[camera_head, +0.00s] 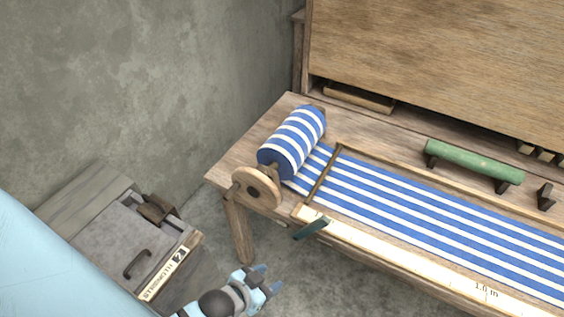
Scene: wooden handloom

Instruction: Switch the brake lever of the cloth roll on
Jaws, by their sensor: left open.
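The cloth roll (293,142) is wound with blue and white striped cloth at the left end of the wooden loom. A round wooden disc (257,187) with a dark hub sits at its near end. A small dark teal lever-like piece (312,229) sticks out at the loom's front edge, right of the disc; I cannot tell for sure that it is the brake lever. My left gripper (267,278) is open and empty at the bottom of the view, below and apart from the disc and the teal piece. My right gripper is out of view.
Striped cloth (430,224) stretches right across the loom, with a pale measuring strip (420,268) along its front. A green bar (474,161) stands behind it. A grey cabinet (115,240) is at the lower left. The floor between cabinet and loom is clear.

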